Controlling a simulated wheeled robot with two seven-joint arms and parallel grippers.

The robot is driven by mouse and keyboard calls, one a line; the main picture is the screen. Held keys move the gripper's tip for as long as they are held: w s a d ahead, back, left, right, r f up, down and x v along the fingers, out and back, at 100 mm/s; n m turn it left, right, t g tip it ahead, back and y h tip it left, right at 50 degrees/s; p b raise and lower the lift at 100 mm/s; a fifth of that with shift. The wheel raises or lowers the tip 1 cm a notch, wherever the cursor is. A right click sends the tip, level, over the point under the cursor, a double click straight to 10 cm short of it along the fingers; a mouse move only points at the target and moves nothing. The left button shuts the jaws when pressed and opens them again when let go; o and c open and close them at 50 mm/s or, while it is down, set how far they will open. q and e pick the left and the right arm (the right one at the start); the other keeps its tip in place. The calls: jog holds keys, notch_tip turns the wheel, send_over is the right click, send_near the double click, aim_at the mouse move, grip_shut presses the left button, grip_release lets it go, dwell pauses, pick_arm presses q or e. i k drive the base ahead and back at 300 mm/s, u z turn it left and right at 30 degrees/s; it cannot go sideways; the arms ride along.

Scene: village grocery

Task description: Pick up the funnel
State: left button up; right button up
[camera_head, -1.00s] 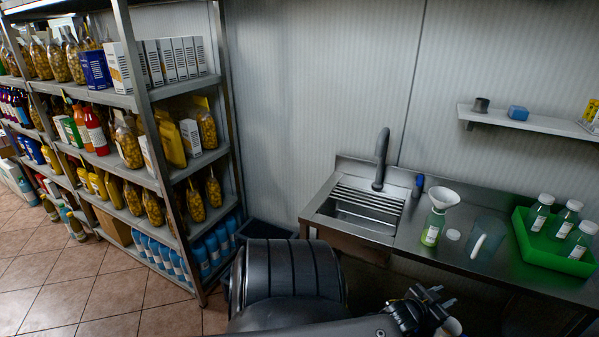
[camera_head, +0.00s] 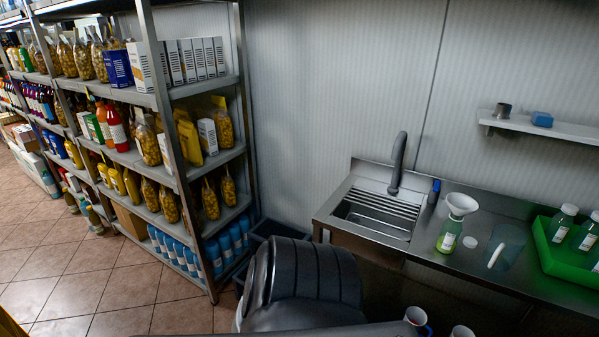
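The white funnel (camera_head: 461,204) sits upright with its spout in the neck of a clear bottle (camera_head: 449,236) with a green label. The bottle stands on the steel counter, right of the sink. The funnel's cone is open to view and nothing touches it from outside; its spout is hidden in the bottle neck. No gripper fingers show in the head view. Only dark arm parts of mine and two pale round ends show along the bottom edge, below the counter.
The steel sink (camera_head: 377,211) with its tall tap (camera_head: 397,163) lies left of the bottle. A clear jug (camera_head: 507,247) and a small white lid (camera_head: 469,242) are close on the right. A green tray (camera_head: 562,262) holds bottles. A wall shelf (camera_head: 555,127) hangs above; stocked shelving (camera_head: 202,173) stands left.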

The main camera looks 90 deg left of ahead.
aim_at(452, 200)
jog(key=u, duration=2.15)
jog(key=k, duration=0.6)
jog(key=u, duration=1.2)
jog(key=i, duration=1.7)
jog(key=z, duration=0.4)
jog(key=i, duration=0.65)
jog(key=z, duration=1.25)
jog(key=i, duration=0.45)
jog(key=z, duration=0.4)
